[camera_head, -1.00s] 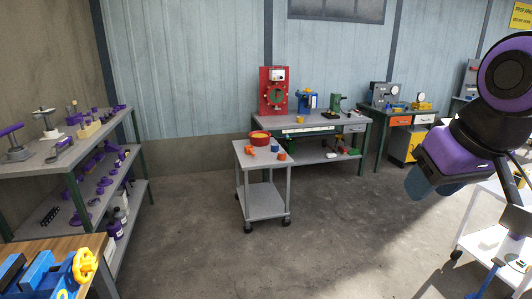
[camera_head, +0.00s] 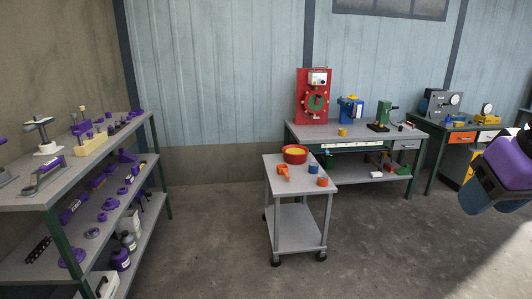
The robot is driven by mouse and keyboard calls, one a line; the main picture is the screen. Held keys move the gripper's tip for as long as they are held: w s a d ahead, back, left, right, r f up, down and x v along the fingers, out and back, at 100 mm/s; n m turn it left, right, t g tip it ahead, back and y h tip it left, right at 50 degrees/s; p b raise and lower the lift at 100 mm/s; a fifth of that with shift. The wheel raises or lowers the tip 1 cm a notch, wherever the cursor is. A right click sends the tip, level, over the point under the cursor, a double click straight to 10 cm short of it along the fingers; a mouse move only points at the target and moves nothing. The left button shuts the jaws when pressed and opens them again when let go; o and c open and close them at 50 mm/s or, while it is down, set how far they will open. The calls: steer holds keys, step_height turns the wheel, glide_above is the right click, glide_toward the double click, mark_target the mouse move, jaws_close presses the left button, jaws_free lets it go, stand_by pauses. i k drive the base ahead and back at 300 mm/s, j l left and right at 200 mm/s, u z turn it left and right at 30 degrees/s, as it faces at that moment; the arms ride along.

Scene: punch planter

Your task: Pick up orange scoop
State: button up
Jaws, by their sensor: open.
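The orange scoop (camera_head: 284,172) appears to be the small orange piece with a handle on the grey cart's top (camera_head: 306,187), at its left side. It lies just in front of a red bowl (camera_head: 295,154) with yellow contents. A blue cup (camera_head: 313,169) and an orange cup (camera_head: 322,182) stand to its right on the same top. My gripper (camera_head: 500,207) shows at the right edge, open, partly cut off, in the air and far from the scoop. Nothing shows between its fingers.
A workbench (camera_head: 358,144) with a red panel machine (camera_head: 313,96) stands behind the cart. Shelving (camera_head: 73,176) with purple parts stands at the left. Another table (camera_head: 468,126) is at the right. The concrete floor (camera_head: 200,245) between shelving and cart is clear.

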mark_target(284, 173)
steer(key=i, duration=1.8)
steer(key=i+z, duration=0.1)
steer(key=i, duration=0.4)
steer(key=i+j+z, duration=0.1)
steer(key=i, duration=0.4)
steer(key=i+j+z, duration=0.15)
steer(key=i, duration=0.35)
